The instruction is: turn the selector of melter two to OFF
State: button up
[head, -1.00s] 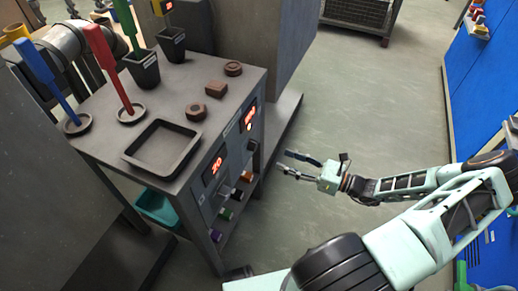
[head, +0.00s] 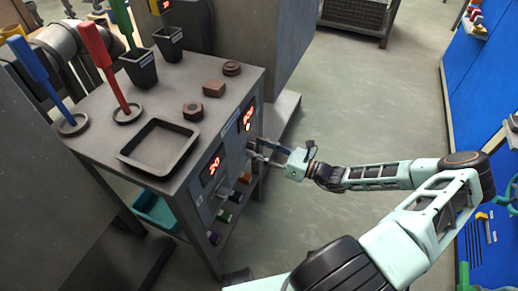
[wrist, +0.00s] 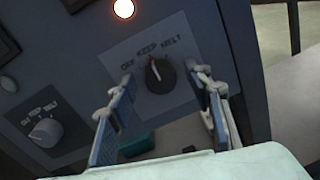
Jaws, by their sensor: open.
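A dark selector knob (wrist: 158,76) is on the panel in the wrist view, with OFF, KEEP and MELT printed around it. Its red pointer mark is turned towards KEEP. My gripper (wrist: 156,88) is open, with one finger on each side of the knob; I cannot tell whether either touches it. In the head view my gripper (head: 257,149) is at the far part of the front panel and hides that knob. A second, lighter selector knob (wrist: 46,132) with the same labels is at the lower left of the wrist view.
A lit lamp (wrist: 123,9) is above the dark knob. A tray (head: 158,147) and dark blocks sit on the bench top. Floor right of the bench is clear.

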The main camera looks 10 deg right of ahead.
jog(key=shift+c, duration=0.4)
jog(key=c, duration=1.1)
jog(key=shift+o, duration=0.2)
jog(key=n+p, duration=0.1)
jog(key=n, duration=0.3)
jog(key=shift+n, duration=0.4)
jog(key=shift+s+f+n+y+p, duration=0.1)
jog(key=shift+n+y+p, duration=0.2)
jog(key=shift+n, duration=1.8)
jog(key=o, duration=1.1)
